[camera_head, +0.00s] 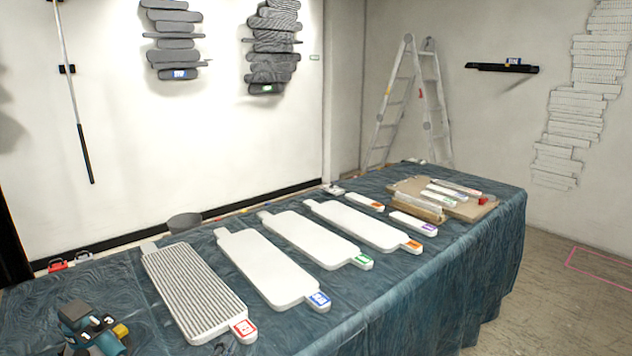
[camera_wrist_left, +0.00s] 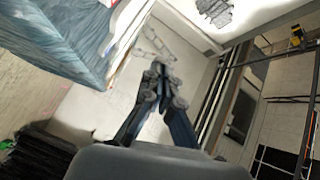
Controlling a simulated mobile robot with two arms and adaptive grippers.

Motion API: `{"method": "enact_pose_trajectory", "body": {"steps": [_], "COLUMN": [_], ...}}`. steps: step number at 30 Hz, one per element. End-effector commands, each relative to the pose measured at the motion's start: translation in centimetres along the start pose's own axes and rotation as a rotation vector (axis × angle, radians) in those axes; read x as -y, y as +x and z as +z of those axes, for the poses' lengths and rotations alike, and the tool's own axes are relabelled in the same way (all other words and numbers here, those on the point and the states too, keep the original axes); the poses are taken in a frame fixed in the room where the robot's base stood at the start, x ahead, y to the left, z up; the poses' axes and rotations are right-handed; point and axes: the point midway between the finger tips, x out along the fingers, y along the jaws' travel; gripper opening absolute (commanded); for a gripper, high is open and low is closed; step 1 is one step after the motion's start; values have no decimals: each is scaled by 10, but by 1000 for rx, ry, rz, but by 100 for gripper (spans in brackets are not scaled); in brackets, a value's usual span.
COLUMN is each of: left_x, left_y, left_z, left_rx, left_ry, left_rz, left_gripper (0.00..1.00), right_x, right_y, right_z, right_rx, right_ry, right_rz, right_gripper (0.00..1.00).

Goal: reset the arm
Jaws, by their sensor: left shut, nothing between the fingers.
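My left gripper (camera_wrist_left: 161,72) shows in the left wrist view, its dark fingers reaching up from the bottom centre and meeting at the tips. It is shut and empty, and nothing touches it. The wrist view is tilted, with the blue-draped table at its upper left, apart from the fingers. I cannot make out either gripper in the head view. My right gripper is not in view.
The cloth-covered table (camera_head: 455,228) holds several white panels, a ribbed panel (camera_head: 190,290), a brown board (camera_head: 470,208) and a blue-and-black tool (camera_head: 88,325). A ladder (camera_head: 390,105) stands behind.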

Motion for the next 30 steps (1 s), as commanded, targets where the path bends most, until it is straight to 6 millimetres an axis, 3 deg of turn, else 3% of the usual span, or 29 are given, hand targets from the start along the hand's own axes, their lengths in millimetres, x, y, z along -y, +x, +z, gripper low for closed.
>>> {"method": "enact_pose_trajectory", "body": {"steps": [1,3,6,9,15,20,21,30], "left_x": [-28,-64,-106,-136,-173,-189,-194,-264], "left_y": [-21,-52,-98,-140,-212,-264,-271,-246], "left_z": [19,42,62,72,75,71,71,92], "left_rx": [98,242,421,568,799,959,989,1001], "left_ry": [-153,-352,-569,-720,-921,-1035,-1051,-1030], "left_rz": [99,228,380,493,659,763,781,799], "left_gripper": [0,0,0,0,0,0,0,0], "right_x": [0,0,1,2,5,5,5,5], "right_y": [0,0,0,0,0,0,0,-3], "right_z": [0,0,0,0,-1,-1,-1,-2], "right_rx": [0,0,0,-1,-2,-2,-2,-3], "right_ry": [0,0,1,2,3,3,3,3], "right_rz": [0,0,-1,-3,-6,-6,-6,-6], "right_gripper": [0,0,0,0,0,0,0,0]}}
